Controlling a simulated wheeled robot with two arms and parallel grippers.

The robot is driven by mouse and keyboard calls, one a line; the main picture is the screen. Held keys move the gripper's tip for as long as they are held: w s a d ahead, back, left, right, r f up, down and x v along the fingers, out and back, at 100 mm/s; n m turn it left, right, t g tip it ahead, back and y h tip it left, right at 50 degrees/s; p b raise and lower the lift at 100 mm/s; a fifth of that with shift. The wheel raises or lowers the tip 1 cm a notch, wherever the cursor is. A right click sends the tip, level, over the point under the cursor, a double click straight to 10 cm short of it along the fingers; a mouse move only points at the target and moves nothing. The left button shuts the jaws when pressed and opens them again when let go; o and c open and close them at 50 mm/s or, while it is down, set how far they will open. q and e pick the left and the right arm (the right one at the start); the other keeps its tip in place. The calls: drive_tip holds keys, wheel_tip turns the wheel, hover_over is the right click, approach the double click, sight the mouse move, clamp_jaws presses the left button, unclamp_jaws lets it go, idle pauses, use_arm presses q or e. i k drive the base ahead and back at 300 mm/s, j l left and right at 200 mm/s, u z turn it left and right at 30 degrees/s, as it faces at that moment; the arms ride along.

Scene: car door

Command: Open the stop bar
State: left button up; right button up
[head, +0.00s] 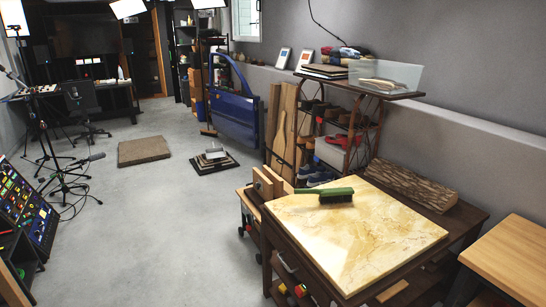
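A blue car door (234,117) stands upright in the middle distance, left of some wooden boards and near the right wall. Its window frame rises at the top. I cannot make out a stop bar on it; any such part is too small or hidden at this distance. Neither of my grippers shows in the head view.
A marble-topped table (347,248) with a green brush (323,196) stands in front at the right. Behind it is a shoe rack (340,132). A low dark platform (214,162) and a brown mat (144,150) lie on the floor. A mixing console (22,210) is at left.

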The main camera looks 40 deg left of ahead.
sight(289, 166)
drive_tip(key=i+j+u, duration=0.15)
drive_tip(key=j, duration=0.2)
drive_tip(key=i+j+u, duration=0.45)
drive_tip(key=j+u, duration=0.15)
drive_tip(key=i+j+u, duration=0.7)
drive_tip(key=u, duration=0.15)
drive_tip(key=i+j+u, duration=0.15)
drive_tip(key=i+u, duration=0.25)
drive_tip(key=i+j, duration=0.1)
drive_tip(key=i, duration=0.95)
drive_tip(key=i+j, duration=0.1)
drive_tip(key=i, duration=0.9)
drive_tip(key=i+z, duration=0.15)
drive_tip(key=i, duration=0.5)
drive_tip(key=i+j+z, duration=0.2)
drive_tip(key=i, duration=0.45)
drive_tip(key=i+j+z, duration=0.15)
drive_tip(key=i, duration=0.55)
drive_tip(key=i+l+z, duration=0.15)
drive_tip(key=i+z, duration=0.95)
drive_tip(key=i+l+z, duration=0.2)
drive_tip(key=i, duration=0.4)
drive_tip(key=j, duration=0.1)
